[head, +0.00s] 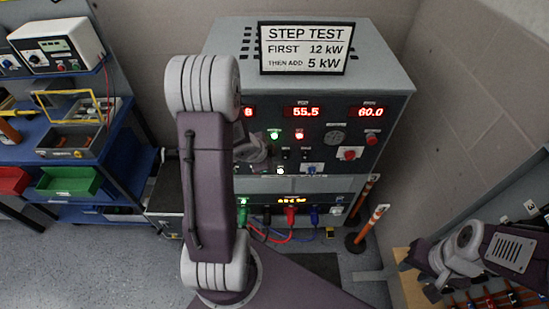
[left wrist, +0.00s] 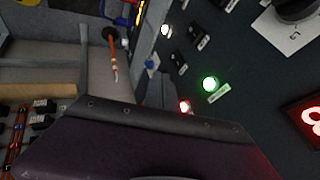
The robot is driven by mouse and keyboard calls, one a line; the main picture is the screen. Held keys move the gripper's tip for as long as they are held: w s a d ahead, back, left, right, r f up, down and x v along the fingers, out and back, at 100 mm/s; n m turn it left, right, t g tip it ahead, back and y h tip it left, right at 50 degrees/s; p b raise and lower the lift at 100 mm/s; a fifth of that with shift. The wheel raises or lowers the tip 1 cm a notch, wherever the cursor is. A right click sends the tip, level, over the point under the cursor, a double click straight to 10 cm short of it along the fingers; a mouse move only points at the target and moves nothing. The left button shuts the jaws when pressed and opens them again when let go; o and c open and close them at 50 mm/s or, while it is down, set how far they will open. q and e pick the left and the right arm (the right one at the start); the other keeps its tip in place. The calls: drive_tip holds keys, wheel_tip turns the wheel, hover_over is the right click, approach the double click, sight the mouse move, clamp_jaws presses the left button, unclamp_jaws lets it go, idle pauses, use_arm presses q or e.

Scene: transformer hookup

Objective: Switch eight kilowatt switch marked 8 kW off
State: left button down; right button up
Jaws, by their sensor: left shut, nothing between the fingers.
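The control panel (head: 370,165) of the grey load cabinet carries small dark switches (head: 304,154) with pale labels. The labels are too small to read, so I cannot tell which switch is marked 8 kW. The left wrist view also shows small black switches (left wrist: 180,62) beside a lit white lamp (left wrist: 166,30) and a lit green lamp (left wrist: 210,84). My left gripper (head: 258,152) is shut and empty in front of the panel's left part, partly hidden behind my own arm. My right gripper (head: 420,280) is at the lower right, far from the panel; its fingers are unclear.
A "STEP TEST" sign (head: 306,48) reads first 12 kW, then add 5 kW. Red displays (head: 307,112) include 55.5 and 60.0. Coloured cables (head: 290,235) hang below. Orange posts (head: 367,228) stand right. A blue cart (head: 100,190) with bins stands left.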

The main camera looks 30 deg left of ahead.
use_arm(q)
drive_tip(key=shift+s+f+p, duration=0.4)
drive_tip(key=shift+f+p, duration=0.4)
drive_tip(key=shift+p, duration=0.15)
drive_tip(key=p, duration=0.2)
approach(282, 159)
wheel_tip(282, 159, down, 5)
drive_tip(key=w+d, duration=0.3)
drive_tip(key=shift+w+a, duration=0.3)
drive_tip(key=shift+a, duration=0.25)
drive_tip(key=shift+f, duration=0.1)
